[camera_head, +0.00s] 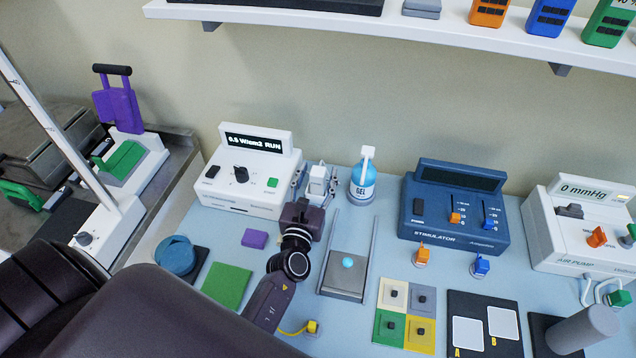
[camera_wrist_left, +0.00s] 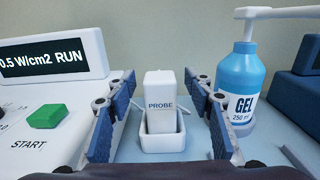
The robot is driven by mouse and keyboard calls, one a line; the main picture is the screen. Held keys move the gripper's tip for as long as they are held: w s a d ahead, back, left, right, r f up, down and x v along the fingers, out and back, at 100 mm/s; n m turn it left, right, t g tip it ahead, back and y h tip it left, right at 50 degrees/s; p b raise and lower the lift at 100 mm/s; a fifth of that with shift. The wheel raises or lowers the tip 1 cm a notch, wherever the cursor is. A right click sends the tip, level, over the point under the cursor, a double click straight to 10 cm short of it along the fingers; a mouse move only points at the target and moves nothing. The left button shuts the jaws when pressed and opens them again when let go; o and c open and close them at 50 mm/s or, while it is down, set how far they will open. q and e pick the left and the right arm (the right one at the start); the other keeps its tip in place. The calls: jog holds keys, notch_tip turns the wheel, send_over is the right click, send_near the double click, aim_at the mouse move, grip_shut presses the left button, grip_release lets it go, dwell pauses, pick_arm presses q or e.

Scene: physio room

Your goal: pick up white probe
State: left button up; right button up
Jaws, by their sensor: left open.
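The white probe (camera_wrist_left: 159,92), marked PROBE, stands upright in a small white holder (camera_wrist_left: 163,143) in the left wrist view. In the head view the probe (camera_head: 318,172) is small, between the white ultrasound unit and the blue gel bottle. My left gripper (camera_head: 315,183) reaches toward it from the front. In the left wrist view the open fingers (camera_wrist_left: 163,96) stand on either side of the probe, with a gap on both sides. My right gripper is not in view.
The white unit (camera_head: 249,178) reading 0.5 W/cm2 RUN stands close on the left. The gel bottle (camera_head: 363,183) stands close on the right. A blue stimulator (camera_head: 455,208) and an air pump (camera_head: 570,240) are further right. A shelf (camera_head: 400,22) runs above.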

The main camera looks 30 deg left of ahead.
pick_arm(q)
jog(key=shift+w+a, duration=0.1)
jog(key=shift+w, duration=0.35)
jog(key=shift+c, duration=0.4)
jog(key=shift+s, duration=0.1)
jog(key=c, duration=1)
jog(key=shift+c, duration=0.9)
